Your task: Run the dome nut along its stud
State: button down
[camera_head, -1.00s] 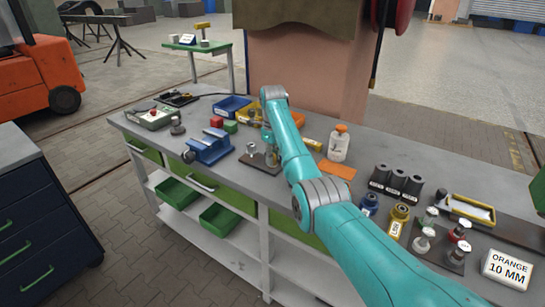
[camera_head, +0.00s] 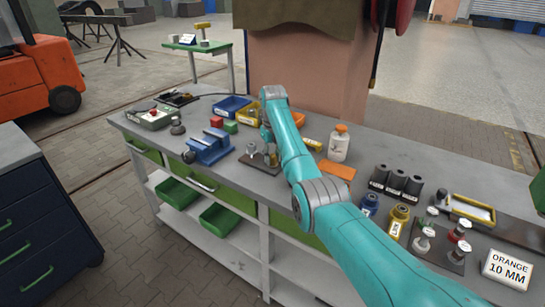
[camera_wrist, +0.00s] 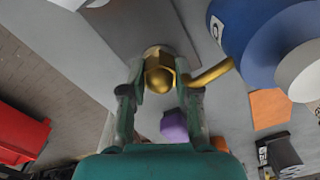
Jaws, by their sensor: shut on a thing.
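The dome nut (camera_wrist: 160,78) is brass-coloured, with a rounded cap and a hex body, in the middle of the wrist view. My gripper (camera_wrist: 160,76) is shut on it, one finger on each side. A brass rod or lever (camera_wrist: 211,73) shows just right of the nut. The stud is hidden behind the nut. In the head view my gripper (camera_head: 269,151) is low over a small dark plate (camera_head: 250,164) on the bench. A small metal fitting (camera_head: 252,149) stands on that plate. The nut cannot be made out in the head view.
A blue vise (camera_head: 209,147) stands left of the plate; blue (camera_head: 232,107) and yellow bins lie behind. A white bottle (camera_head: 339,143) and an orange pad (camera_head: 337,169) lie right. In the wrist view a large blue body (camera_wrist: 250,35) is close on the right.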

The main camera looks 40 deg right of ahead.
aim_at(273, 156)
jog(key=shift+w+r, duration=0.1)
jog(key=shift+r, duration=0.2)
jog(key=c, duration=0.9)
grip_release()
jog(key=shift+c, duration=0.2)
jog(key=shift+o, duration=0.5)
jog(key=shift+f, duration=0.15)
jog(key=shift+r, duration=3.8)
